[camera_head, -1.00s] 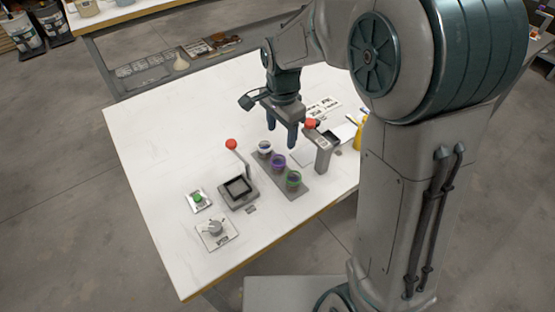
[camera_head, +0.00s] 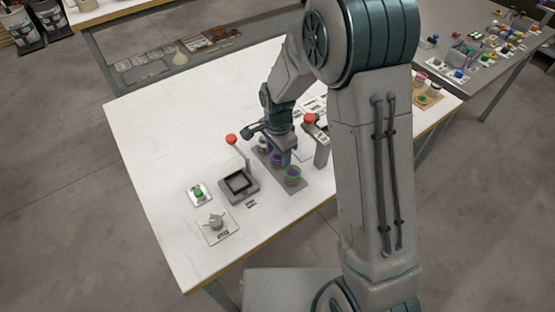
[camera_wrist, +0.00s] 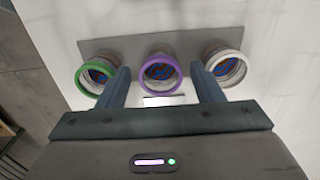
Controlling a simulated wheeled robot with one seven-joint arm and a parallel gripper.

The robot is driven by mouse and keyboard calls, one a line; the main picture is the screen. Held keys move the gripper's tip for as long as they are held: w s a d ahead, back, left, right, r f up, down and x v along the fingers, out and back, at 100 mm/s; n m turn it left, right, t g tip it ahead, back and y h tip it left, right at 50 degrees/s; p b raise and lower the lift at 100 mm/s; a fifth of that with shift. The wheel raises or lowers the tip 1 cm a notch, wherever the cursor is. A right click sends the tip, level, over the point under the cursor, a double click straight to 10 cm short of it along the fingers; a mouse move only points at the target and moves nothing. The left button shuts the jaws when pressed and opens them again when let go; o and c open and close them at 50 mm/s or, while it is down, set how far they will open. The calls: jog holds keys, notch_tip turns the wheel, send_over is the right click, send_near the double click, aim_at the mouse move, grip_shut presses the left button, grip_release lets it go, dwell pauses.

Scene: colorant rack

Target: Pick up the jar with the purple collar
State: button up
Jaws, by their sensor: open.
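The jar with the purple collar (camera_wrist: 161,74) stands in the middle of a row of three jars in the wrist view. In the head view it (camera_head: 277,160) is partly hidden by my gripper. My gripper (camera_wrist: 160,85) is open, its two fingers apart on the left and right of the purple collar in the wrist picture. In the head view my gripper (camera_head: 280,160) points down at the jar row. I cannot tell whether the fingers reach down beside the jar. The jar is not held.
The green-collared jar (camera_wrist: 97,76) and white-collared jar (camera_wrist: 226,67) stand close on either side, on a grey rack plate (camera_wrist: 190,38). A red-knobbed lever device (camera_head: 238,185) stands left of the row, and a red-topped post (camera_head: 320,145) stands to the right.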

jog(key=shift+f, duration=1.2)
jog(key=c, duration=1.1)
jog(key=shift+o, duration=0.2)
jog(key=shift+r, duration=0.15)
